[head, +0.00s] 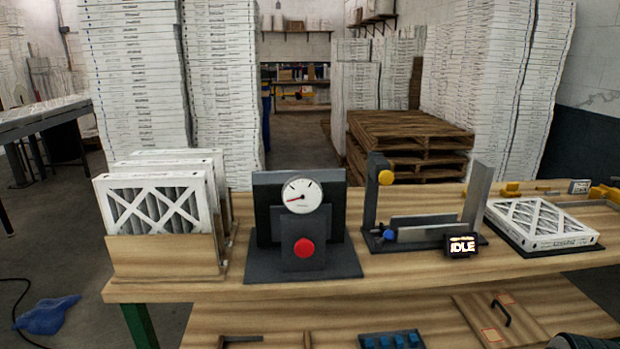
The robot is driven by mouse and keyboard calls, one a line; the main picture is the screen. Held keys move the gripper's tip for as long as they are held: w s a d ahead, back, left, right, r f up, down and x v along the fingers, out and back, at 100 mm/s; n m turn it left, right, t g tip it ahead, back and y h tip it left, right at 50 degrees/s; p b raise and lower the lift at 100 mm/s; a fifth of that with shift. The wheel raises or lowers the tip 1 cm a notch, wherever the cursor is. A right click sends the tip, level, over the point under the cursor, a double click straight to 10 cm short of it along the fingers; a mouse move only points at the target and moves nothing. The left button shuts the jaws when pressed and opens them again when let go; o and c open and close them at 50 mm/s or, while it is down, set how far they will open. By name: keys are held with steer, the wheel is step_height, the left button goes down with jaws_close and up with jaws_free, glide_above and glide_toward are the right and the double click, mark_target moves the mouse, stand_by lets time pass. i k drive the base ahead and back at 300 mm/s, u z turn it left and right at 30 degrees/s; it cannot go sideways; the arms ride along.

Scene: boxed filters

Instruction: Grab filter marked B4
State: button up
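Several white-framed filters stand upright, one behind another, in a wooden rack (165,258) at the left of the workbench. The front filter (155,208) shows grey pleats behind a white lattice. Another white-framed filter (540,222) lies flat on the bench at the right, with small print on its front edge. I cannot read a B4 mark on any filter. The filters behind the front one are mostly hidden.
A gauge stand with a red button (304,248) stands mid-bench. Right of it is a dark metal fixture (410,232) with an IDLE display (462,246). Yellow tools lie at the far right. A lower shelf (430,312) holds a blue block and a handled panel.

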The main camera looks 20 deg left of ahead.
mark_target(177, 202)
steer(key=z, duration=0.55)
steer(key=i, duration=1.85)
steer(key=u, duration=3.45)
